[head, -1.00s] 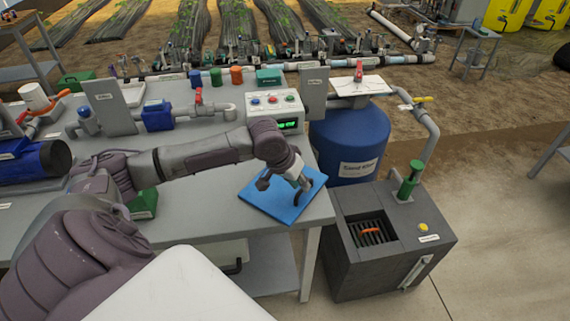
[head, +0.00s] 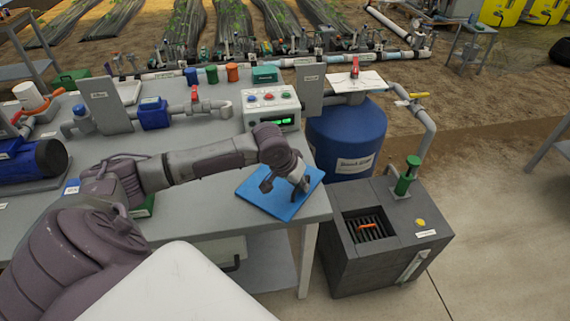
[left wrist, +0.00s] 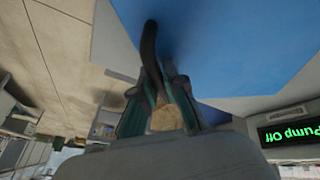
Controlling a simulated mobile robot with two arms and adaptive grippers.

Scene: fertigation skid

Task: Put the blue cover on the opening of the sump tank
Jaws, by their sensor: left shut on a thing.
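The blue cover (head: 262,203) is a flat square plate over the right front corner of the grey table. I cannot tell whether it touches the table top. My left gripper (head: 285,190) reaches down to it and is shut on it. The left wrist view also shows the gripper (left wrist: 160,92), with the cover's blue face (left wrist: 230,50) filling much of the top. A dark curved piece shows at the fingers there. The sump tank (head: 345,265) is a dark grey box on the floor to the right. Its square opening (head: 347,220) is uncovered, with dark bars and an orange object inside. My right gripper is out of view.
A green-handled valve (head: 407,178) and a yellow knob (head: 420,222) stand on the tank top. The blue sand filter (head: 345,130) and a pipe stand behind the tank. The control box (head: 270,108) sits behind the cover. Floor right of the tank is clear.

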